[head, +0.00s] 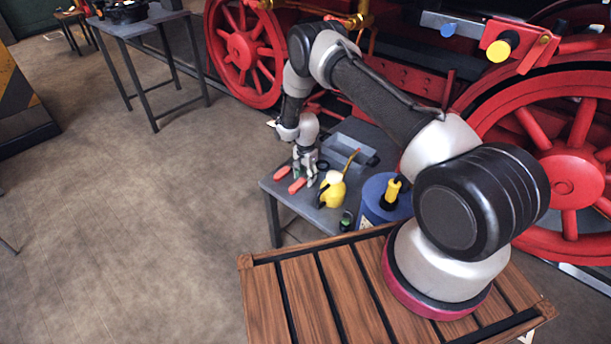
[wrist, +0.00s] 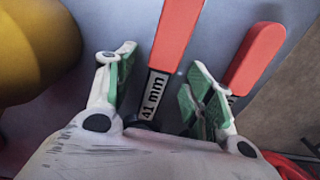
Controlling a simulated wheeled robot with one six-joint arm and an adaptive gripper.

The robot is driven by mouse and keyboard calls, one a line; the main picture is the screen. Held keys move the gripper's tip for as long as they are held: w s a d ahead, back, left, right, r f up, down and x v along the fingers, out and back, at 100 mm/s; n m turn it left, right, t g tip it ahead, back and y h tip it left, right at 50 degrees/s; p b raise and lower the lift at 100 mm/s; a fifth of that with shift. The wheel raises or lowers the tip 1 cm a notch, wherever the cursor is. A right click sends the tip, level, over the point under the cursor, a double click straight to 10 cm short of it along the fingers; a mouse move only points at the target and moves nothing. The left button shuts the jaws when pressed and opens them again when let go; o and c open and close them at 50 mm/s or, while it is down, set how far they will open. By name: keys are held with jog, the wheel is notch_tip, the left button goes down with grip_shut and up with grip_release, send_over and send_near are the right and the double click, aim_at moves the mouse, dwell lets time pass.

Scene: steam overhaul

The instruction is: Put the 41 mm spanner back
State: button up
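The 41 mm spanner, with a red handle (wrist: 178,35) and a white "41 mm" label, lies between my gripper's fingers (wrist: 160,92) in the wrist view. The green-padded fingers are apart, with a visible gap on each side of the spanner. The spanner's end below the label is hidden by my gripper body. In the head view its handle (head: 297,186) appears on the small grey table (head: 268,187), just below my gripper (head: 305,170). A second red-handled spanner (wrist: 255,55) lies to the right, its label mostly hidden behind the right finger; it also shows in the head view (head: 282,173).
A yellow oil can (head: 332,190) stands close beside the 41 mm spanner. A grey tray (head: 335,146) is behind. A blue drum (head: 373,212) and a small dark can (head: 347,220) are nearer. Red locomotive wheels (head: 568,178) bound the right; open floor (head: 140,220) lies left.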

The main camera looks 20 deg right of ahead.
notch_tip(320, 180, up, 28)
jog(key=d+n+t, duration=0.1)
jog(key=d+n, duration=0.1)
jog(key=d, duration=0.1)
jog(key=s+d+r+n, duration=0.1)
jog(key=s+d+r, duration=0.1)
jog(key=s+r, duration=0.35)
jog(key=s+d+r+n+t, duration=0.1)
jog(key=s+r, duration=0.1)
jog(key=r, duration=0.6)
jog(key=s+d+r+n, duration=0.1)
jog(key=s+d+r, duration=0.15)
jog(key=r, duration=0.45)
jog(key=s+d+r+n, duration=0.1)
jog(key=s+r+n, duration=0.1)
jog(key=s, duration=0.8)
jog(key=s+d+r+n+t, duration=0.1)
jog(key=s+r, duration=0.3)
jog(key=s, duration=0.6)
jog(key=s+d+r+n+t, duration=0.1)
jog(key=s+d+r+n, duration=0.2)
jog(key=s, duration=0.8)
jog(key=shift+r, duration=0.55)
